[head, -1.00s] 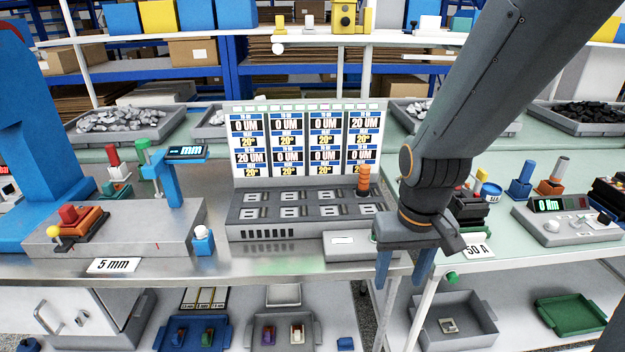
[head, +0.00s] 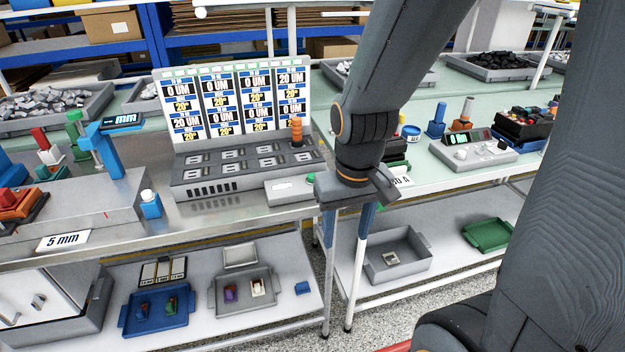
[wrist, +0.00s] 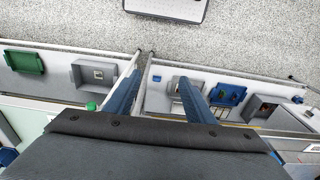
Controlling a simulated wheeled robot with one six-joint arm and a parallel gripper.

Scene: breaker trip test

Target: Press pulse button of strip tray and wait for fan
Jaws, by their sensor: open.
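The grey slotted tester (head: 250,175) stands on the bench below a panel of numbered displays (head: 235,100). It has two rows of slots and an orange stack light. A small box (head: 290,189) with a white label sits at its front right corner, with a green button (head: 310,178) showing beside my arm. My gripper (head: 345,235) is open and empty, pointing down at the bench's front edge, right of that box. In the wrist view a green knob (wrist: 91,106) shows left of my gripper (wrist: 160,85). I cannot make out a fan.
A blue gauge stand (head: 110,152) and a "5 mm" label are at the left. A grey meter (head: 475,155) is on the right bench. Lower shelves hold a blue tray (head: 157,315), a grey tray (head: 385,270) and a green tray (head: 490,236). The speckled floor in front is open.

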